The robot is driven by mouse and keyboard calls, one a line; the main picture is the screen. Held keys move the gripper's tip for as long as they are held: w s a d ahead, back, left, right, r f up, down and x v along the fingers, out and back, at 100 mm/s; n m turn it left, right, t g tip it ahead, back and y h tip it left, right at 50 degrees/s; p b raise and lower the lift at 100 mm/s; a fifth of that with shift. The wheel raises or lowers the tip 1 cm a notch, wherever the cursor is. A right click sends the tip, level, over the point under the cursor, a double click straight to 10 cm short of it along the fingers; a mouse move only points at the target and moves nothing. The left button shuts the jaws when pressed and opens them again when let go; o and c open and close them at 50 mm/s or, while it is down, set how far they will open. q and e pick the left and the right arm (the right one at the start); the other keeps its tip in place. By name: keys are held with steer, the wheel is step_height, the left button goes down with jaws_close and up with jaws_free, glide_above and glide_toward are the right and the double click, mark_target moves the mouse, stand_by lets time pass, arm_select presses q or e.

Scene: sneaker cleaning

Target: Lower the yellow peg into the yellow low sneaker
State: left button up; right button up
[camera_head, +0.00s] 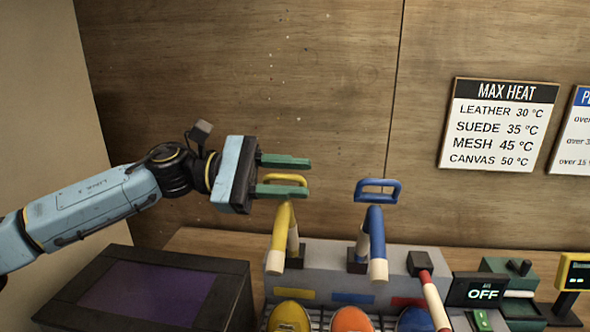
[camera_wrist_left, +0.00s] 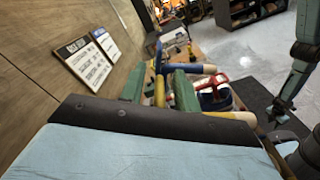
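The yellow peg (camera_head: 281,225) has a loop handle on top, a bent yellow tube and a cream tip; it stands over a grey block. The yellow low sneaker (camera_head: 290,316) is below it at the bottom edge, mostly cut off. My left gripper (camera_head: 309,177) is at the peg's handle, its two green fingers spread one above the other. The handle shows in the gap between them, and I see no clear grip. In the left wrist view, the left gripper's fingers (camera_wrist_left: 160,86) are apart with yellow between them.
A blue peg (camera_head: 376,232) stands to the right, a red one (camera_head: 430,290) beyond it. An orange sneaker (camera_head: 351,319) and a blue sneaker (camera_head: 414,320) sit beside the yellow one. A dark box (camera_head: 65,298) stands left. The wooden wall (camera_head: 240,70) is behind.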

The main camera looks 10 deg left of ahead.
arm_select(q)
steer(key=shift+d, duration=0.4)
steer(key=shift+c, duration=0.3)
jaws_close()
